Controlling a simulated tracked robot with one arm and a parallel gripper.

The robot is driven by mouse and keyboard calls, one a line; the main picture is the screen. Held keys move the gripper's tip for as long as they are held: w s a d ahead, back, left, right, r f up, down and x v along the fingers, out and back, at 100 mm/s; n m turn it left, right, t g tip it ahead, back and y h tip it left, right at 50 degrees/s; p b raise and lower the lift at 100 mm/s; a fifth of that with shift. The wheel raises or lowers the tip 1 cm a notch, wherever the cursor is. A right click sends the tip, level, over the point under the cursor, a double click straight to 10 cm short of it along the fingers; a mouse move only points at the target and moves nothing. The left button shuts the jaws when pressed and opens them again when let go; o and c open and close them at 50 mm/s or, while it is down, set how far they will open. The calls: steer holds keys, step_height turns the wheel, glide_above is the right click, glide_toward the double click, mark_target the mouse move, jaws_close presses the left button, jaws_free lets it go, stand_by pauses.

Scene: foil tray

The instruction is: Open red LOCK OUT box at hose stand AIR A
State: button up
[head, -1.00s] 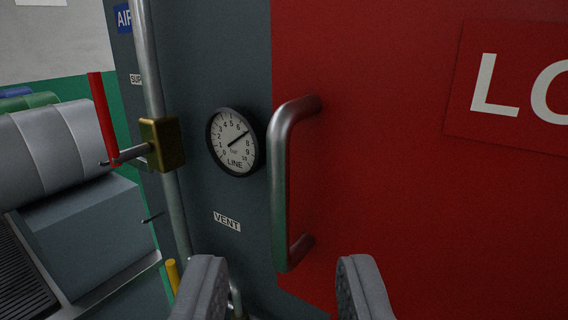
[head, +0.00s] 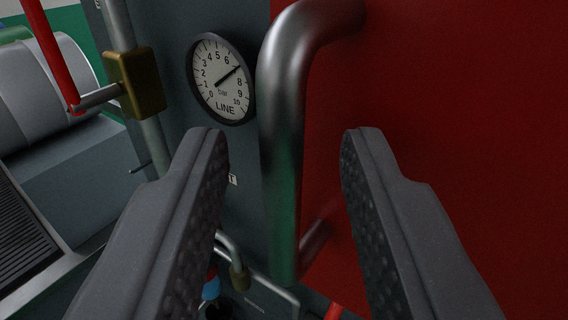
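The red box door (head: 430,110) fills the right side of the head view, and its left edge shows as shut against the grey panel. Its metal bar handle (head: 283,150) stands upright near that left edge. My gripper (head: 284,160) is open, with one finger to each side of the handle in the picture. I see no finger touching the handle, and I cannot tell the exact depth between them. The LOCK OUT lettering is out of view.
A round LINE gauge (head: 221,80) reads about 7 bar on the grey panel, left of the handle. A brass valve (head: 136,83) with a red lever (head: 50,50) sits on a vertical pipe further left. Pipework (head: 240,270) runs below.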

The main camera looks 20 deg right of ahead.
jaws_close()
steer(key=shift+s+a, duration=0.1)
steer(key=shift+a, duration=0.05)
steer(key=shift+f+b, duration=0.1)
steer(key=shift+b, duration=0.2)
